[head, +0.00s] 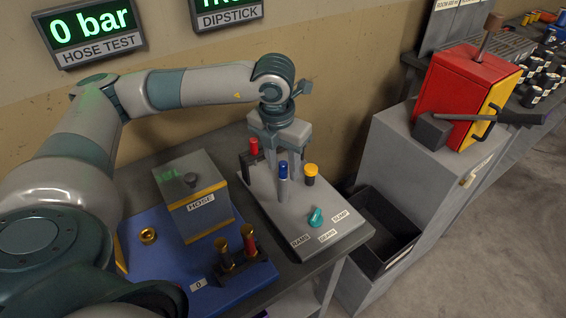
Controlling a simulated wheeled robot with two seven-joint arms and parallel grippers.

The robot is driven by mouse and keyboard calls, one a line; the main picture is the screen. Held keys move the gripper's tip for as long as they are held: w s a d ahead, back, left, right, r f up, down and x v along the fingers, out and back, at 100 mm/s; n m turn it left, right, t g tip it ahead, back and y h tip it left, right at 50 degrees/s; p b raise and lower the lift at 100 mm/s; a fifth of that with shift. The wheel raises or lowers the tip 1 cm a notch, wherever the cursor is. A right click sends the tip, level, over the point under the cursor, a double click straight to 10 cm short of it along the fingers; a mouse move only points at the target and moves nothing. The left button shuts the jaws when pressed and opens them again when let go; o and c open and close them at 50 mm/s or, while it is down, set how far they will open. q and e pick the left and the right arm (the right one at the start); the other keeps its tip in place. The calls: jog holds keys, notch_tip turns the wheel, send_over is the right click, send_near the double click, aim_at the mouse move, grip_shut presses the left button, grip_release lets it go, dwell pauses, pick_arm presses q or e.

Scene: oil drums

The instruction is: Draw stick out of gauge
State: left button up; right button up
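A grey gauge block (272,211) with labels "RAMS", "GEARS" and "SUMP" lies on the bench in the head view. On it stand a blue-topped piece (283,171), a yellow-topped piece (311,170) and a red-topped piece (254,147). A teal knob (316,217) sits near its front. My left gripper (284,158) points down over the back of the block, close behind the blue top and right of the red top. Its fingertips are partly hidden, so I cannot tell whether it grips anything. My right gripper is out of view.
A blue base (160,265) with a grey "HOSE" box (200,205) and two brass-topped fittings stands left of the block. A black open bin (385,230) is to the right. A red and yellow box (465,95) stands on a grey cabinet. Wall displays hang behind.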

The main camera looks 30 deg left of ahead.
pick_arm(q)
grip_shut()
jog(key=shift+r, duration=1.1)
dwell(0.9)
jog(key=shift+r, duration=0.15)
notch_tip(320, 180, up, 10)
jog(key=p, duration=0.4)
dwell(1.4)
dwell(0.4)
